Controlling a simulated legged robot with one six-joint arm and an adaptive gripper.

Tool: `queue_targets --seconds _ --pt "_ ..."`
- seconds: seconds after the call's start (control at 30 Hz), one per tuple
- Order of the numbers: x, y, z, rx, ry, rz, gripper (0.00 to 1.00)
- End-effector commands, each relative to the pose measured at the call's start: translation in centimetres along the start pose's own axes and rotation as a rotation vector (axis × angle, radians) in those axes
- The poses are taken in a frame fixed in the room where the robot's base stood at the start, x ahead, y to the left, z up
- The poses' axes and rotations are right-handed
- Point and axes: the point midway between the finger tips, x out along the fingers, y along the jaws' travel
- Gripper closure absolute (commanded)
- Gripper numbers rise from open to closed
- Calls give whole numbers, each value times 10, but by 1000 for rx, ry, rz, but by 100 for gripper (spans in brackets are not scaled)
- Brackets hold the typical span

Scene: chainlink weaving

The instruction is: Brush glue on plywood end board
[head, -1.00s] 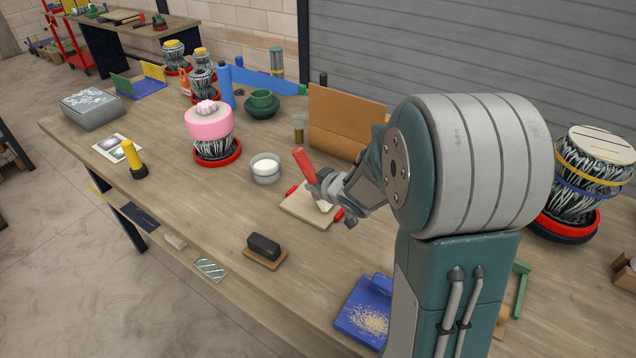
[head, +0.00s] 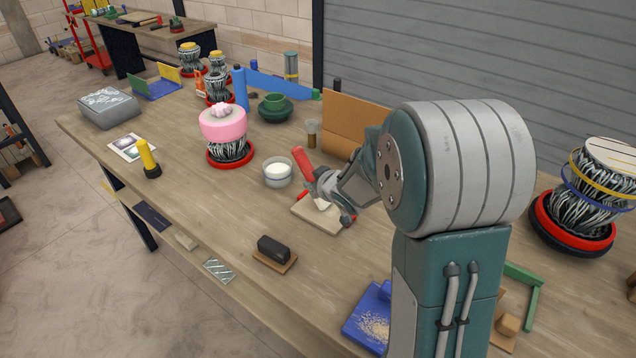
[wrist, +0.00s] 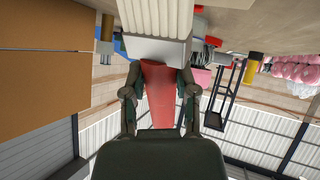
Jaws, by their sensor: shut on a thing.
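My gripper (head: 328,185) is shut on a brush with a red handle (head: 304,162). In the wrist view the red handle shows between the fingers (wrist: 160,95), with a wide pale brush head (wrist: 157,50) beyond it. Red pieces sit at the board's edge; my gripper partly hides the right side. A glass jar (head: 278,175) with white contents stands just left of the board.
A brown upright panel (head: 345,117) stands behind the board. A small brush (head: 312,133) stands near it. A dark block (head: 272,248) on a wooden base lies in front. A blue tray (head: 368,320) is near my arm. A pink-topped drum (head: 225,130) stands left.

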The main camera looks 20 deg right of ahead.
Motion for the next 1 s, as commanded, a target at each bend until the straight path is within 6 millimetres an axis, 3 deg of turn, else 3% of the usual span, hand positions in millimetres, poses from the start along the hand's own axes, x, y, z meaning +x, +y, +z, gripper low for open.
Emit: queue_targets --seconds 1.0 --pt "32 -14 -23 -1 0 -1 100"
